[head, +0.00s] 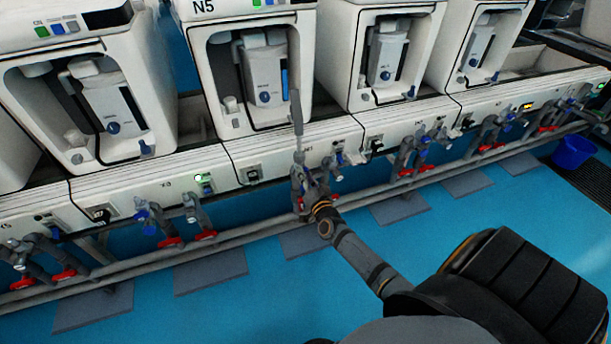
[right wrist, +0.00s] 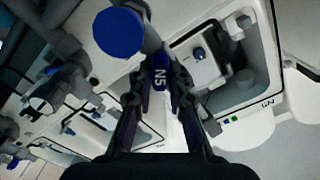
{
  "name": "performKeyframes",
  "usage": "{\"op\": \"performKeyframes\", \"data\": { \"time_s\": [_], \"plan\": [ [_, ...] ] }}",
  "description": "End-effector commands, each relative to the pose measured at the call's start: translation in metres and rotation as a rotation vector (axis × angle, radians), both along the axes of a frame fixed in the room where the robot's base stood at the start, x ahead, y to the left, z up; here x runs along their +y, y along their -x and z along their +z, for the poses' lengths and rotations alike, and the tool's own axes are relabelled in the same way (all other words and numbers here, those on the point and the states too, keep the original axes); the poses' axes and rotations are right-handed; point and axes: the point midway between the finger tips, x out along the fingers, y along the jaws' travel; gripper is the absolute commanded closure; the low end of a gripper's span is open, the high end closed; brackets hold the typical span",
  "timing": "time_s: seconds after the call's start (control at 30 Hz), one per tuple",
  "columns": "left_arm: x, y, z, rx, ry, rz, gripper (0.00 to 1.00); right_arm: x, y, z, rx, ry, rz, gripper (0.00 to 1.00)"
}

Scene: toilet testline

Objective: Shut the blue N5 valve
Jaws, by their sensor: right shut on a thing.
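My right gripper (head: 303,180) is at the pipes below the machine labelled N5 (head: 240,90) in the head view. The right wrist view shows its two fingers (right wrist: 162,92) closed on either side of the blue valve handle marked N5 (right wrist: 159,77). In the head view, the gripper mostly hides this valve. My left gripper is not in view.
A round blue knob (right wrist: 118,32) sits close to the handle in the right wrist view. Several red valves (head: 206,235) and grey pipes (head: 240,226) run along the row. A blue bucket (head: 573,152) stands at the right. The blue floor (head: 230,310) in front is clear.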

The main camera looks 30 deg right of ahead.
Motion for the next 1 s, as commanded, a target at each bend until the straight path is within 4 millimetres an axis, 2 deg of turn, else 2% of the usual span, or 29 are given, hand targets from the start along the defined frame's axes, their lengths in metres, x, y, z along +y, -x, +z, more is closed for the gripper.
{"op": "performKeyframes", "data": {
  "time_s": [0.37, 1.0],
  "plan": [
    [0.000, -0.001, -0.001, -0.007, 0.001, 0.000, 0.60, 0.000, 0.000, -0.001, -0.025, -0.106, -0.001, 1.00],
    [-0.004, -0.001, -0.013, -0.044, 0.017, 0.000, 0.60, -0.001, 0.001, -0.004, -0.155, -0.650, -0.001, 1.00]
  ]
}}
